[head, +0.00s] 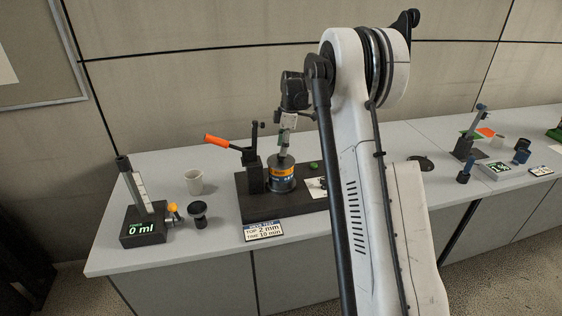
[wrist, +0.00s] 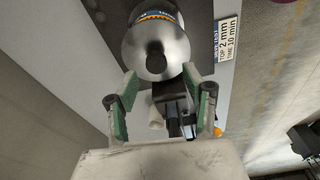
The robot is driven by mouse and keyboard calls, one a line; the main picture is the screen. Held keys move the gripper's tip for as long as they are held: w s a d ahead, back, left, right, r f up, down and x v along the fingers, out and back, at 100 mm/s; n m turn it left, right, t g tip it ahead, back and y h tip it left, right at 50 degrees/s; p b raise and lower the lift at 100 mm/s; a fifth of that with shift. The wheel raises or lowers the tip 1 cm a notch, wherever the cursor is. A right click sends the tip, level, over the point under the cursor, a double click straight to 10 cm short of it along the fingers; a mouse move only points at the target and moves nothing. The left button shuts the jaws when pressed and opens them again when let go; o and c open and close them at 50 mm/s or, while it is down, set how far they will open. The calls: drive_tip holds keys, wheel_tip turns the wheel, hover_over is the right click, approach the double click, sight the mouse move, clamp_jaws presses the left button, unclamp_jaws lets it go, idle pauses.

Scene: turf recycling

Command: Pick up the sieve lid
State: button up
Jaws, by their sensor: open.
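The sieve lid is a silver dome (head: 285,161) on top of a short sieve stack (head: 281,182) with blue and orange bands. The stack stands on a dark base plate (head: 245,204). In the wrist view the lid (wrist: 176,48) with its black knob (wrist: 156,57) is at the top, between and just beyond the fingertips. My gripper (wrist: 160,77) is open, with green-lined fingers and nothing held between them. In the head view my gripper (head: 285,142) is just above the lid, partly hard to make out. Whether a fingertip touches the lid cannot be told.
An orange-handled lever clamp (head: 251,165) stands left of the stack. A sign (head: 263,230) is in front. A white cup (head: 194,182), a 0 ml device (head: 144,234) and a black-topped object (head: 198,213) are further left. My arm hides the table's middle.

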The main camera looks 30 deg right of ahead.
sight(281, 159)
drive_tip(key=shift+w+a+f+p, duration=0.1)
drive_tip(key=shift+w+f+p, duration=0.15)
drive_tip(key=shift+f, duration=0.9)
drive_tip(key=shift+w+f+p, duration=0.1)
drive_tip(key=shift+f+p, duration=0.1)
drive_tip(key=shift+f, duration=0.9)
clamp_jaws()
